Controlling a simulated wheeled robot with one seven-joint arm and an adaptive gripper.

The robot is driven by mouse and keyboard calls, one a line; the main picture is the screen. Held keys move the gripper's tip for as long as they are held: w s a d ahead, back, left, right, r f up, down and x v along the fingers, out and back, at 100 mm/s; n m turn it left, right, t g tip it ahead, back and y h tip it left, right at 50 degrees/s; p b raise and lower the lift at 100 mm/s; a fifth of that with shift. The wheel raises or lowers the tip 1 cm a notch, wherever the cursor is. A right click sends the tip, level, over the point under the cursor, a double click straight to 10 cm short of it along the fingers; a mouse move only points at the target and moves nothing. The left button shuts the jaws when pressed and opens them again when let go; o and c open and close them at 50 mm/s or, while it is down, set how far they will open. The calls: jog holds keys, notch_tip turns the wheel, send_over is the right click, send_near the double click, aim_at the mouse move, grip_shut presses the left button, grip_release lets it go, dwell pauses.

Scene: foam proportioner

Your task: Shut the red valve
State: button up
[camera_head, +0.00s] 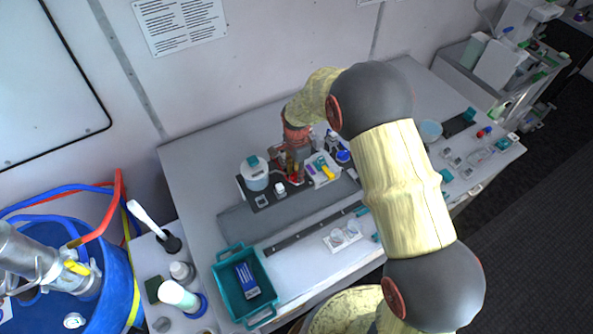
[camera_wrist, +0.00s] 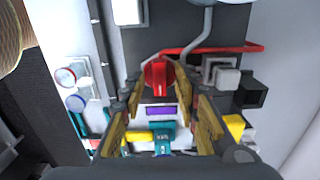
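The red valve (camera_wrist: 158,74) shows in the wrist view as a red handle just beyond and between my fingertips. My gripper (camera_wrist: 158,88) is open, with one finger on each side of the line to the handle. I cannot tell whether a finger touches it. In the head view my gripper (camera_head: 297,150) points down over the small bench device, and it mostly hides the red valve there. A white block with a purple label (camera_wrist: 155,112) shows between the fingers, with a yellow handle (camera_wrist: 140,136) and a teal part (camera_wrist: 163,137) nearer.
A red bar (camera_wrist: 225,49) and a grey pipe run behind the handle. A white pot (camera_head: 254,175) stands left of my gripper on the bench (camera_head: 195,160). A teal tray (camera_head: 233,301) with a blue box is at the front. A blue drum (camera_head: 110,285) stands at left.

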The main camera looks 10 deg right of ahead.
jog(key=c, duration=0.3)
grip_shut()
dwell(0.3)
